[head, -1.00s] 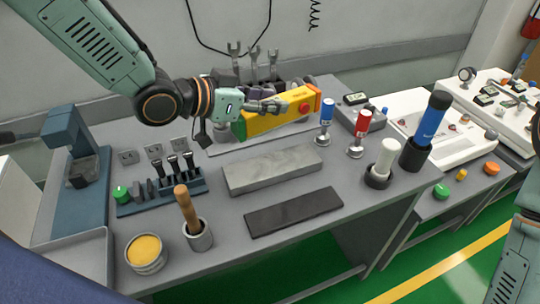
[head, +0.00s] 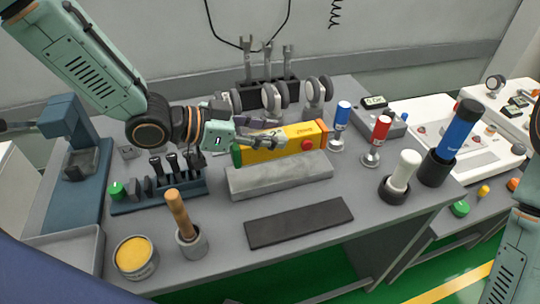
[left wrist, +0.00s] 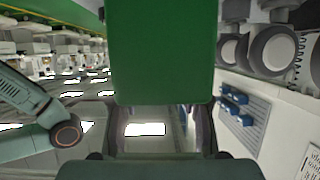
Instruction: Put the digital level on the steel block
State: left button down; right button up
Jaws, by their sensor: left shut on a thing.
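The digital level (head: 292,141) is a long yellow bar with a green end, an orange end and a red button. My left gripper (head: 268,139) is shut on it from the left. The level's green end fills the top middle of the left wrist view (left wrist: 163,50). The steel block (head: 280,178) is a long grey slab on the bench. The level is upright on its long edge, roughly parallel to the block, and appears just over or behind its back edge. I cannot tell if they touch. My right gripper is out of the picture; only my right arm shows.
A dark flat plate (head: 300,223) lies in front of the block. Round grey wheels (head: 272,99) are behind.

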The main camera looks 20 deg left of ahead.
aim_at(269, 150)
pick_arm(q)
jog(key=shift+w+d+f, duration=0.2)
jog(key=shift+f, duration=0.2)
jog(key=shift+w+d+f, duration=0.15)
jog(key=shift+f, duration=0.25)
jog(key=f, duration=0.1)
jog(key=f+b, duration=0.1)
jog(key=f, duration=0.1)
jog(key=shift+s+a+b, duration=0.3)
jog(key=shift+a+b, duration=0.05)
jog(key=shift+a, duration=0.05)
jog(key=shift+f, duration=0.15)
jog(key=shift+w+d, duration=0.25)
jog(key=shift+w, duration=0.05)
jog(key=shift+s+a+f, duration=0.1)
jog(key=shift+f, duration=0.05)
jog(key=c, duration=1)
grip_release()
jog(key=shift+s, duration=0.15)
jog(key=shift+o, duration=1)
jog(key=shift+w, duration=0.2)
jog(key=shift+s, duration=0.1)
